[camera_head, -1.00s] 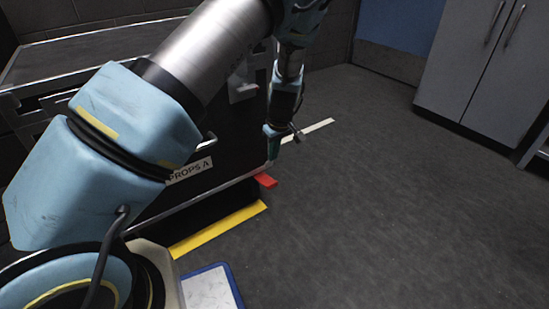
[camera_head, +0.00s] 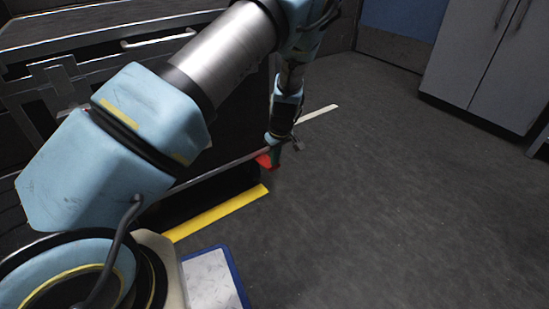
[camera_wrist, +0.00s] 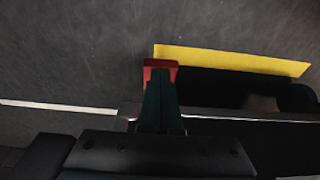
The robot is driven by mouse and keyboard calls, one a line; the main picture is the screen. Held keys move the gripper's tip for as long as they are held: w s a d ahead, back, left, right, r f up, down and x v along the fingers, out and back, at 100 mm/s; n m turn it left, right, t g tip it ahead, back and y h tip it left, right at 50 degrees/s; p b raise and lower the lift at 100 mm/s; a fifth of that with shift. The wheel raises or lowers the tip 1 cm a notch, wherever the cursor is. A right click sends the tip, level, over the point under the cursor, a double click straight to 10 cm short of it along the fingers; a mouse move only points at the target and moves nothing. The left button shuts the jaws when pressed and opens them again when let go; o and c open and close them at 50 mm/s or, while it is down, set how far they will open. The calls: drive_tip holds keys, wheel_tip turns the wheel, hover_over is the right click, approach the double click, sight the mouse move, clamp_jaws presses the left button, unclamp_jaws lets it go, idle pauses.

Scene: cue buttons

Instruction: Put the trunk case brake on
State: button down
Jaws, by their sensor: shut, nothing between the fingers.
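The trunk case (camera_head: 230,164) is dark with a silver lower edge, low at the left and partly hidden behind my arm. Its silver edge also crosses the wrist view (camera_wrist: 245,116). The red brake pedal (camera_head: 264,160) sticks out under that edge, just above the floor. In the wrist view the red pedal (camera_wrist: 160,66) shows around the far end of my fingers. My gripper (camera_head: 275,160) is shut and empty, pointing down over the pedal. In the wrist view its dark green fingers (camera_wrist: 160,95) cover part of the pedal. I cannot tell whether they touch it.
A yellow floor strip (camera_head: 217,213) lies beside the case and a white strip (camera_head: 318,114) beyond it. A blue-edged white board (camera_head: 242,281) is at the bottom. Grey cabinets (camera_head: 480,60) stand at the far right. The floor (camera_head: 400,200) between is clear.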

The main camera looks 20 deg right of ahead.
drive_tip(key=shift+s, duration=0.1)
drive_tip(key=shift+s+f+t+p, duration=0.4)
drive_tip(key=shift+f+t+p, duration=0.4)
drive_tip(key=shift+p, duration=0.1)
drive_tip(key=shift+s+d+f+p, duration=0.1)
drive_tip(key=shift+s+f+p, duration=0.1)
drive_tip(key=shift+f, duration=0.45)
drive_tip(key=shift+s+f+p, duration=0.1)
drive_tip(key=shift+f+p, duration=0.05)
drive_tip(key=shift+f, duration=0.5)
drive_tip(key=shift+s+d+f+p, duration=0.1)
drive_tip(key=shift+f+p, duration=0.1)
drive_tip(key=shift+f, duration=0.45)
drive_tip(key=shift+f, duration=0.1)
